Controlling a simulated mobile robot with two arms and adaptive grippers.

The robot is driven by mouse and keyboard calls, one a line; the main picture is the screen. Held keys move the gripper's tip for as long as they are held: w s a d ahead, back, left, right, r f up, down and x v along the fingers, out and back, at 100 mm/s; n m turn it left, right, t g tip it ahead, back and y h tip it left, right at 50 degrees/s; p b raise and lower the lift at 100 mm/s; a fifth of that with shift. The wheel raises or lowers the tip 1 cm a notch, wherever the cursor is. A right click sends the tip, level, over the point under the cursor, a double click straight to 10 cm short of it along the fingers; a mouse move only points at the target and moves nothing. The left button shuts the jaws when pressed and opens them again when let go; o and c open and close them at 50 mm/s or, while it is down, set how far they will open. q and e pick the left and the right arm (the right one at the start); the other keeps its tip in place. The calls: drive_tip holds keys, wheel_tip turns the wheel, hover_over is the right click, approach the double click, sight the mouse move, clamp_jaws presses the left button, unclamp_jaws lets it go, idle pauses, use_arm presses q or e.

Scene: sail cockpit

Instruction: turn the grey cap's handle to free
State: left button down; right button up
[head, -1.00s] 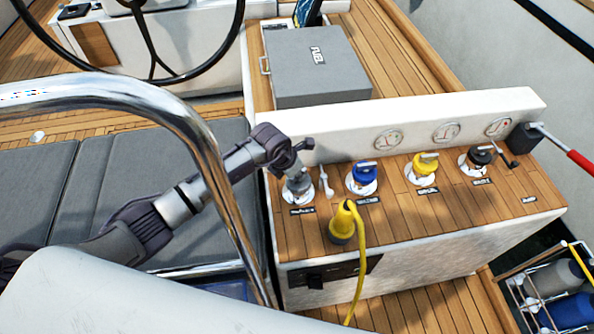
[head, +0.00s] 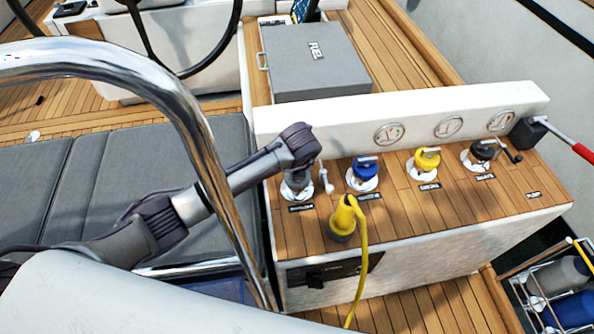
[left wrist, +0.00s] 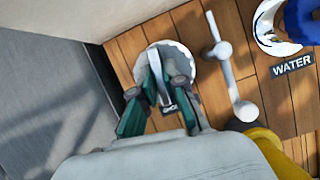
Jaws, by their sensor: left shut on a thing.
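The grey cap (head: 297,188) sits in its round white deck plate at the left end of the wooden console top. My left gripper (left wrist: 158,92) reaches down over it from the left. In the left wrist view its two fingers are shut on the cap's upright grey handle (left wrist: 156,72), one finger on each side. The white plate (left wrist: 183,52) shows around and behind the fingers. The cap's body is largely hidden by the gripper. My right gripper is not in view.
A small white lever (head: 326,178) stands close right of the grey cap. Blue (head: 363,172), yellow (head: 425,161) and black (head: 481,154) caps follow to the right. A yellow plug with a cable (head: 343,220) stands in front. A steel rail (head: 215,165) arches before my arm.

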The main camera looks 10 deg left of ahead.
use_arm(q)
drive_tip(key=shift+n+y+b, duration=0.3)
drive_tip(key=shift+n+b, duration=0.05)
drive_tip(key=shift+n, duration=0.25)
drive_tip(key=c, duration=1.2)
unclamp_jaws()
drive_tip(key=shift+r, duration=0.1)
drive_tip(key=v, duration=1.1)
drive_tip(key=shift+r, duration=0.4)
drive_tip(key=shift+s+d+f, duration=0.1)
drive_tip(key=shift+d, duration=0.05)
